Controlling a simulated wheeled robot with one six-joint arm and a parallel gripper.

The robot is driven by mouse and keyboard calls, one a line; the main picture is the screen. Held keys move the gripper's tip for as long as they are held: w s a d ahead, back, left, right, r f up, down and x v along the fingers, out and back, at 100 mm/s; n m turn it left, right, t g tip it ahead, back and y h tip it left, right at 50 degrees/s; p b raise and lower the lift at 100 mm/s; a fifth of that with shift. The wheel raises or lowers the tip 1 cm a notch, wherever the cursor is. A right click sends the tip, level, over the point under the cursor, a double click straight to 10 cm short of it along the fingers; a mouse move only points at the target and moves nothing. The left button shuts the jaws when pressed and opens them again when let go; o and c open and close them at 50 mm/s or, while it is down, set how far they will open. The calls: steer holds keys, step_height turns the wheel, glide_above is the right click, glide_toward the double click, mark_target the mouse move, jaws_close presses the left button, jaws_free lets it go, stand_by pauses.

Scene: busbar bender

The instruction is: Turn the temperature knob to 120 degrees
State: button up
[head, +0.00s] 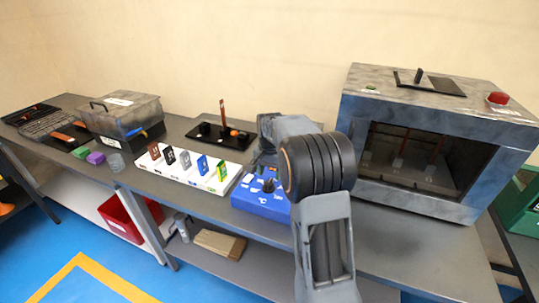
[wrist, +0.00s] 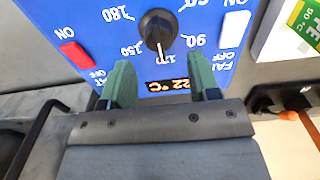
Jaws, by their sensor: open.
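The blue control box (head: 258,203) stands on the bench, partly behind my arm in the head view. Its black temperature knob (wrist: 158,24) is at the top middle of the wrist view. A pale pointer line on the knob points toward the label between 150 and 90, which seems to read 120. The lit display (wrist: 168,85) reads about 22 °C, its edge close to my right finger. My gripper (wrist: 162,78) is open, its two green fingers over the panel on either side of the display. The knob is not between the fingertips; they appear apart from it.
A red switch (wrist: 75,55) and a white fan switch (wrist: 234,29) flank the knob. A white rack of coloured cards (head: 190,165) stands left of the box. A large grey oven-like cabinet (head: 435,145) stands right. Bare bench (head: 405,235) lies before the cabinet.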

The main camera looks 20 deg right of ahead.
mark_target(270, 180)
step_height(270, 180, up, 10)
stand_by(0.4)
stand_by(0.4)
steer(key=s+a+f+n+t, duration=0.2)
steer(key=s+a+n, duration=0.2)
steer(key=s, duration=0.7)
steer(key=s+a+f+n+t, duration=0.1)
steer(key=s+a+f+n, duration=0.2)
steer(key=s, duration=0.8)
steer(key=a+n, duration=0.2)
steer(key=a, duration=0.2)
steer(key=shift+s+a+n+t, duration=0.3)
steer(key=shift+a+t, duration=0.05)
steer(key=shift+t, duration=0.05)
